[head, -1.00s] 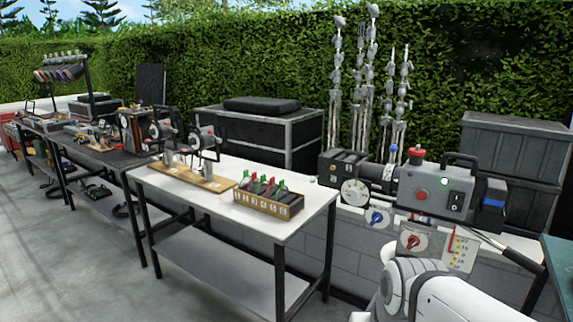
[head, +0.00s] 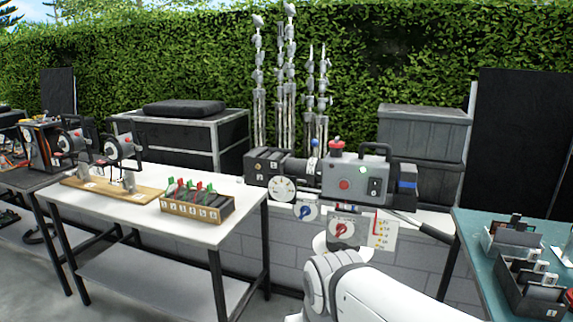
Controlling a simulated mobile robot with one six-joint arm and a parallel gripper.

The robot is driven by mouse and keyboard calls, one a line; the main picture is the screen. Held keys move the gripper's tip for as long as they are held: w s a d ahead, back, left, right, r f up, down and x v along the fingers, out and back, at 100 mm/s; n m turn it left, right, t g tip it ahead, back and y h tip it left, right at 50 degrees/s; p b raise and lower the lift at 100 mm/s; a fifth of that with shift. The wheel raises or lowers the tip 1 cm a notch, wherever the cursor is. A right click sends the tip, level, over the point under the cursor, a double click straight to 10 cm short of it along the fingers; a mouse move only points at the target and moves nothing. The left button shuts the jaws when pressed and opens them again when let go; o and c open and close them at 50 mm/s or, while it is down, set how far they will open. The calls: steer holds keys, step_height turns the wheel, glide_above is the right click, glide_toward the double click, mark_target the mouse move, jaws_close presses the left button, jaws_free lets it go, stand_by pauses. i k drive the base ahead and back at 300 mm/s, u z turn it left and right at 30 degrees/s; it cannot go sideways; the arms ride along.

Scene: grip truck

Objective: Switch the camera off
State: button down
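The camera (head: 355,180) is a grey boxy body with a top handle, a dark lens section to its left and a blue-banded block at its right end. It stands on a pale ledge in the middle right of the head view. Its side carries a dark rocker switch (head: 374,187), a red round button (head: 344,184) and a bright green light (head: 362,170). A red knob (head: 337,147) sits on top. The switch's position is too small to tell. My white arm rises at the bottom, below the camera and apart from it.
A white-topped table (head: 215,228) on the left holds a labelled tray (head: 198,209) and a wooden board (head: 110,190). Dials hang below the camera, including a red one (head: 341,229). A teal table (head: 475,232) with bins (head: 530,285) stands at right. A hedge closes the back.

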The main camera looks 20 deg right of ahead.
mark_target(374, 185)
steer(key=u, duration=1.45)
steer(key=k, duration=1.6)
steer(key=z, duration=1.35)
steer(key=i, duration=0.6)
steer(key=u, duration=0.05)
